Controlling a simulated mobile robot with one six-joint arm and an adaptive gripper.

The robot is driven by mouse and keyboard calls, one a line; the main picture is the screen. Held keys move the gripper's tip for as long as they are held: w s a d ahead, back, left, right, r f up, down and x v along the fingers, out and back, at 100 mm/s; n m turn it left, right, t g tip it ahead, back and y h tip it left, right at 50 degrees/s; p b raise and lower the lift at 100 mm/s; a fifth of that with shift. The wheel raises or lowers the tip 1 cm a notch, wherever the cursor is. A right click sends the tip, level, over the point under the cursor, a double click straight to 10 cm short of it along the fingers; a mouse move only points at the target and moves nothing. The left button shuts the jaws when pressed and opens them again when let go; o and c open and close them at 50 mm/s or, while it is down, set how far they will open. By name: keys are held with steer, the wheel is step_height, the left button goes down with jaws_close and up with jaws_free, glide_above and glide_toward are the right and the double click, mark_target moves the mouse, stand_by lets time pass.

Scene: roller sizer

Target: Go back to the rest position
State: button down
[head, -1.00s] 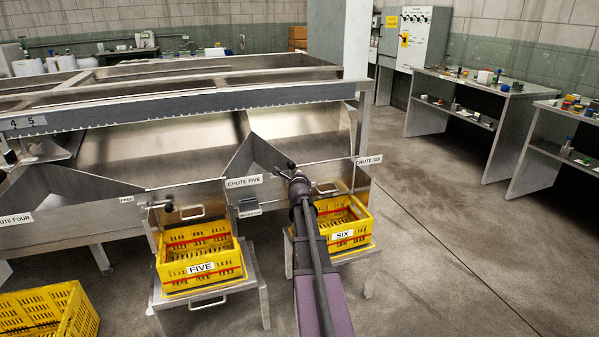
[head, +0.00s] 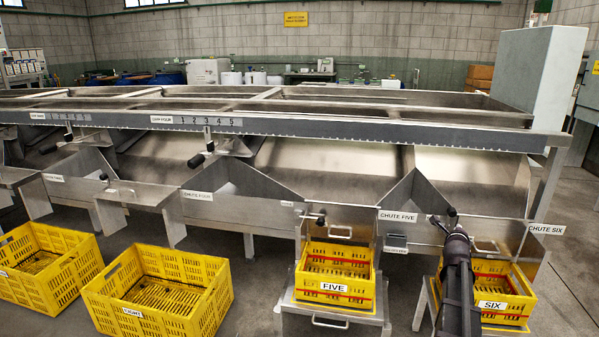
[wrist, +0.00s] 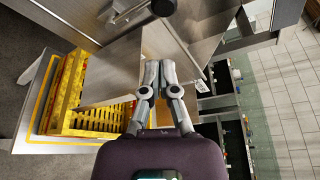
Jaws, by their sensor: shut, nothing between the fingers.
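My gripper (wrist: 158,75) is shut and empty in the wrist view, its two fingers together in front of a metal chute plate (wrist: 118,62). In the head view my arm reaches forward at the right, between the chute five label (head: 397,217) and the chute six label (head: 546,229). The arm covers part of the crate marked six (head: 493,305). The fingertips are hard to make out in the head view. A dark knob on a rod (wrist: 163,8) is at the top of the wrist view, beyond the fingers and apart from them.
The yellow crate marked five (head: 334,288) stands on a metal stand left of my arm. Two larger yellow crates (head: 190,318) (head: 20,275) are on the floor at the left. The steel sizer frame (head: 330,130) runs across the back, with chutes and handles projecting forward.

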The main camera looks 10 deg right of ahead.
steer(key=s+a+f+n+g+y, duration=0.15)
steer(key=a+f+n, duration=0.3)
steer(key=a, duration=0.45)
steer(key=a+f+n+g+y, duration=0.25)
steer(key=a+n, duration=0.35)
steer(key=a, duration=0.4)
steer(key=s+a+f+n+g+y, duration=0.15)
steer(key=a+f+n, duration=0.3)
steer(key=a, duration=0.45)
steer(key=s+a+f+n+g+y, duration=0.2)
steer(key=s+a+n+g, duration=0.1)
steer(key=s+a+n, duration=0.65)
steer(key=s+a+f+n+g+y, duration=0.3)
steer(key=s+a+n, duration=0.35)
steer(key=a, duration=0.65)
step_height(320, 180, up, 35)
steer(key=p, duration=3.4)
steer(key=shift+a+g, duration=0.3)
steer(key=shift+g, duration=0.05)
steer(key=shift+d, duration=0.1)
